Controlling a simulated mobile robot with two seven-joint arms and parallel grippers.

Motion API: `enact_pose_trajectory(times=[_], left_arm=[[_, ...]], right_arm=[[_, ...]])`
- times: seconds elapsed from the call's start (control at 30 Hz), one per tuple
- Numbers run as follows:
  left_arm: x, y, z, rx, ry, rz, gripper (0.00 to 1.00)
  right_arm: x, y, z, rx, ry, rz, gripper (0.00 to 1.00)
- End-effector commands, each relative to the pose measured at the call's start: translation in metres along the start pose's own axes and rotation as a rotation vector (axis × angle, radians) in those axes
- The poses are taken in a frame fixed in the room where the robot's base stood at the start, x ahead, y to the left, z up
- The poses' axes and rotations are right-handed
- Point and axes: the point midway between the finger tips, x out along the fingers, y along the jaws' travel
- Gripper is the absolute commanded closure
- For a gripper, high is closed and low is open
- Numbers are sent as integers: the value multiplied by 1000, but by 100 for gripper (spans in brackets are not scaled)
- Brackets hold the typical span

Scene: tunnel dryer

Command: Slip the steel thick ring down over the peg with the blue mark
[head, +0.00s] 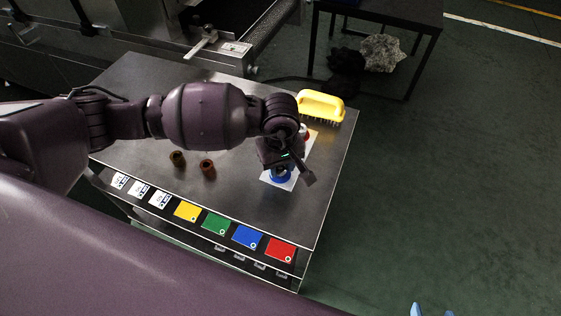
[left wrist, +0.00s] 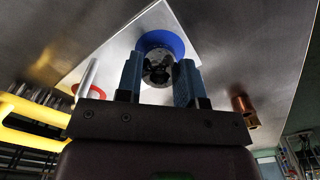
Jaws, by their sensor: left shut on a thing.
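My left gripper (head: 288,170) is over the near end of a white board (head: 298,180), at its blue mark (head: 277,178). In the left wrist view its two blue fingers (left wrist: 158,80) are shut on a round, shiny grey thing, the steel thick ring (left wrist: 158,66). The ring appears in front of the blue mark (left wrist: 160,41). The blue-marked peg is not clearly visible, and I cannot tell whether the ring is around it. A pale peg (left wrist: 88,76) stands at the red mark (left wrist: 88,90). My right gripper (head: 432,311) shows only two separated light-blue fingertips at the bottom edge.
Two brown cylindrical pieces stand on the steel tabletop (head: 240,195), one dark (head: 177,158) and one reddish (head: 207,167). A yellow-handled brush (head: 320,105) lies behind the board. Coloured cards (head: 217,223) line the front edge. The floor to the right is clear.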

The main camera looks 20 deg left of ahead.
Motion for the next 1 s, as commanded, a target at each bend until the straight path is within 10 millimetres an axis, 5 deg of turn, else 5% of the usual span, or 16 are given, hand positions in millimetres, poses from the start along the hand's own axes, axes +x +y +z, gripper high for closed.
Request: enact_pose_trajectory(times=[0.23,0.27,0.43,0.87,1.0], left_arm=[[6,0,0,0,0,0,93],[5,0,0,0,0,0,61],[4,0,0,0,0,0,36],[4,0,0,0,0,0,36],[-9,1,-1,1,4,3,36]], right_arm=[[0,-2,7,8,-11,1,36],[-1,-2,7,8,-12,1,36],[-3,-1,10,7,-18,2,36],[-2,2,7,-9,-16,0,36],[-2,2,-19,-12,24,-3,36]])
